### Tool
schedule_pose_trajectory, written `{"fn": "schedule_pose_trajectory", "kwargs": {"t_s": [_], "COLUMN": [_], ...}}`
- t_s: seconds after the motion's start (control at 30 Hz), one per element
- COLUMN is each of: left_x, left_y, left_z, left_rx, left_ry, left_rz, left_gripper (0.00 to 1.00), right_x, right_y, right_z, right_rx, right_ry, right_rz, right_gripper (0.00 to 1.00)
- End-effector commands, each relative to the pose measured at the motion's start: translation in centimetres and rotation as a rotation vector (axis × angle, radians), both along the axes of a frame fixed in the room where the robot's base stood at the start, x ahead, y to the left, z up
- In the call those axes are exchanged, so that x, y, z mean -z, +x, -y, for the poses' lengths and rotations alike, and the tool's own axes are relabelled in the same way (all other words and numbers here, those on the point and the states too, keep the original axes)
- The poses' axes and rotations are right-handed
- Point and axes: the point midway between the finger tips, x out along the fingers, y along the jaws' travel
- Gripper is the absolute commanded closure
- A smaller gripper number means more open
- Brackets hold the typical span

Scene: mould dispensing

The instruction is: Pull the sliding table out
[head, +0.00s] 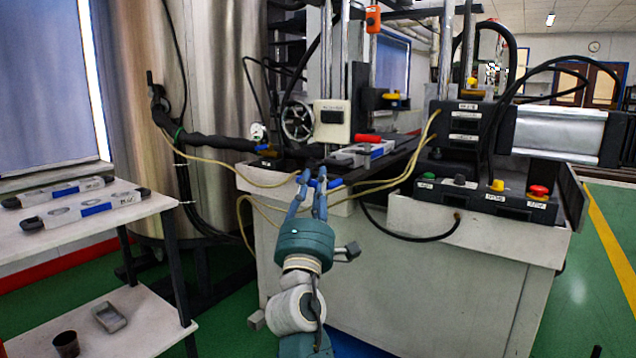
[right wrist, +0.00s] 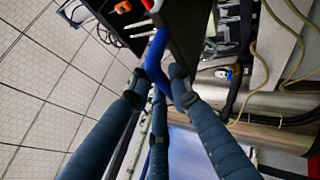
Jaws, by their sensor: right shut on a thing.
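The sliding table (head: 402,158) is a dark slab on the white machine bench (head: 480,232) in the head view. My right gripper (head: 315,182) is shut on this handle. In the right wrist view the curved blue handle (right wrist: 157,62) runs between my fingers (right wrist: 157,90), and the dark slab (right wrist: 187,30) is behind it. My fingers partly hide the handle. My left gripper is not in view.
A white shelf (head: 130,212) at left bears two moulds, with a dark cup (head: 66,343) and a grey tray (head: 109,317) below. A button panel (head: 485,197) is at right. Green floor lies between shelf and bench.

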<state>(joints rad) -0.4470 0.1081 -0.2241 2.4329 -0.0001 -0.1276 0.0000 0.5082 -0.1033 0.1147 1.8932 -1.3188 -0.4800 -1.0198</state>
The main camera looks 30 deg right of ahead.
Motion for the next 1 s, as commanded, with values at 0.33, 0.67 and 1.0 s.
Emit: {"fn": "schedule_pose_trajectory", "kwargs": {"t_s": [0.33, 0.67, 1.0], "left_x": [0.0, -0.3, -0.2], "left_y": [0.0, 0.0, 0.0], "left_z": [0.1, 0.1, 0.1], "left_rx": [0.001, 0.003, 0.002], "left_ry": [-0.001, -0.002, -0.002], "left_rz": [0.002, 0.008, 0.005], "left_gripper": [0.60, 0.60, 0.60], "right_x": [0.2, 0.0, -4.8], "right_y": [0.0, 0.0, -0.2], "right_z": [0.1, 0.1, 0.0], "right_rx": [0.004, 0.002, 0.001], "right_ry": [0.002, 0.001, -0.003], "right_rz": [-0.004, -0.001, 0.009], "right_gripper": [0.75, 0.62, 0.62]}}
